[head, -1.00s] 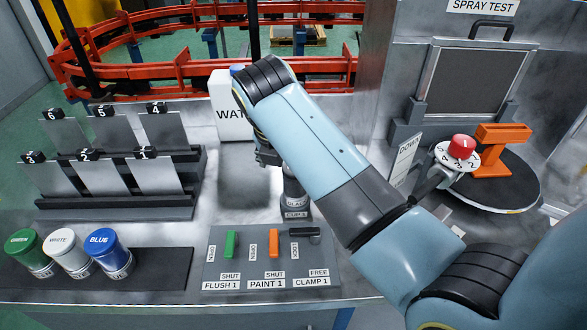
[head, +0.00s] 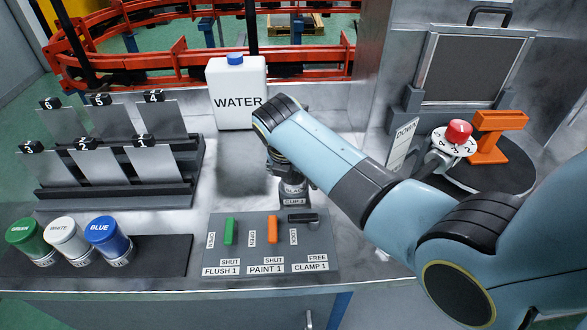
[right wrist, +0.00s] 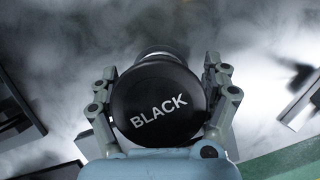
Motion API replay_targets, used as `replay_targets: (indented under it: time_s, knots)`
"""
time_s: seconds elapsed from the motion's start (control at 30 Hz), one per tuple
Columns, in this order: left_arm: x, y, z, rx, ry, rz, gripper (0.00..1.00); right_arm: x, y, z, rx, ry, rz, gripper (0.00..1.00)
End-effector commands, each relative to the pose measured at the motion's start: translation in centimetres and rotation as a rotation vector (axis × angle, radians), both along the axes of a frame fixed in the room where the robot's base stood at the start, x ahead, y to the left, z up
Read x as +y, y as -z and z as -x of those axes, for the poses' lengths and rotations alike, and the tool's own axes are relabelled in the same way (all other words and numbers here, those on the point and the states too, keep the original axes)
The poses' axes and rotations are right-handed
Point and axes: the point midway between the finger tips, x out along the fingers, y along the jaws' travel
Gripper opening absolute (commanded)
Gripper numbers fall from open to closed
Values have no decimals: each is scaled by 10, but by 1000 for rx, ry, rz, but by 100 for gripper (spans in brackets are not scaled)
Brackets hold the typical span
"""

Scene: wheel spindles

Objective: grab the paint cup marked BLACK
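The paint cup marked BLACK shows in the right wrist view (right wrist: 158,103) with its round black lid facing the camera. My right gripper (right wrist: 160,75) has one finger on each side of this cup. A little space shows between the fingertips and the cup's narrower far part, so the fingers look open around it. In the head view my right gripper (head: 277,163) is at the stand labelled CUP 1 (head: 293,199), and my arm hides most of the cup there. My left gripper is not in view.
Green (head: 28,236), white (head: 66,236) and blue (head: 106,235) cups stand in a dark rack at left. A WATER jug (head: 236,85) is behind the gripper. A lever panel (head: 270,250) lies in front. A panel rack (head: 110,195) and turntable (head: 505,170) flank the area.

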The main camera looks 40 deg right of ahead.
Motion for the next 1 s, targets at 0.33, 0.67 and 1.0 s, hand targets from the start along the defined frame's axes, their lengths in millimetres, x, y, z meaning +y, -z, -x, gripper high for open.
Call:
replay_targets:
  time_s: [0.33, 0.67, 1.0]
  knots:
    - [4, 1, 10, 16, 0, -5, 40, 0, 0, 0, 0, 0, 0, 36]
    - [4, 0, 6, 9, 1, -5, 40, 0, 0, 0, 1, -1, 1, 10]
    - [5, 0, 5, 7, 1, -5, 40, 0, -7, 0, -1, 0, 1, 10]
